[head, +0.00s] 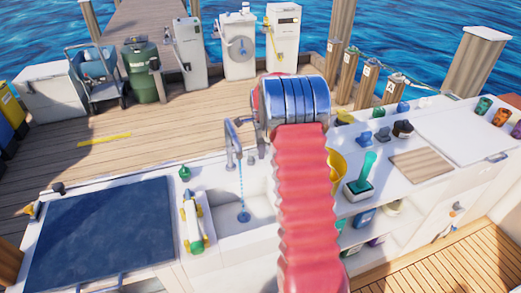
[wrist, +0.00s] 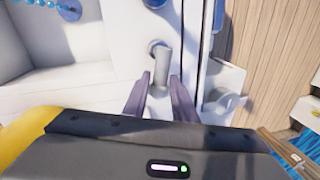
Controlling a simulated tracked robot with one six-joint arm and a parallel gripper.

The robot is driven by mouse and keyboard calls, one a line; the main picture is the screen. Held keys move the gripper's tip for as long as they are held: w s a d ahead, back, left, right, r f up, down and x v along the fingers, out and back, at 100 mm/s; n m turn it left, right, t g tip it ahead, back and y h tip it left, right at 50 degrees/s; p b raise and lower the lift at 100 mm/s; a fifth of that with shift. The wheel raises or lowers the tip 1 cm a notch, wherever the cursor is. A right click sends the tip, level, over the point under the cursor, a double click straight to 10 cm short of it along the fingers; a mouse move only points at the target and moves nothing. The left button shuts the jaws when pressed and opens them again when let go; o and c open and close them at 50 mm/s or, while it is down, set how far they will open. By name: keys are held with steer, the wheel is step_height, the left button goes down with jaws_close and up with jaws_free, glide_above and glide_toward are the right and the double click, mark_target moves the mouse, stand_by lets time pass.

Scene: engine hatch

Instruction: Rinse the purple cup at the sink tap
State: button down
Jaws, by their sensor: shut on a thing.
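My gripper (wrist: 160,80) is at the tap in the wrist view, its two dark fingers on either side of a grey tap handle (wrist: 162,62). It is shut on this handle. In the head view my red arm and blue-silver wrist hide the gripper. The grey tap (head: 230,140) stands at the back of the white sink (head: 225,203), and a thin blue stream of water (head: 241,185) falls to the drain. The stream also shows at the top left of the wrist view (wrist: 50,4). I cannot make out the purple cup for certain in either view.
A yellow container (head: 337,168) and a teal-handled brush (head: 361,178) stand right of my arm. A bottle (head: 191,222) lies left of the sink, beside a dark blue panel (head: 100,235). Several cups (head: 502,117) stand at the far right. Shelves below hold small items.

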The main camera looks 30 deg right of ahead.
steer(key=c, duration=1.5)
jaws_free()
steer(key=shift+r, duration=0.15)
steer(key=r, duration=0.4)
steer(key=s+a+r, duration=0.1)
steer(key=r, duration=0.3)
steer(key=s+r, duration=0.1)
steer(key=r, duration=0.4)
steer(key=shift+s+a, duration=0.15)
steer(key=shift+s, duration=0.05)
steer(key=shift+c, duration=0.4)
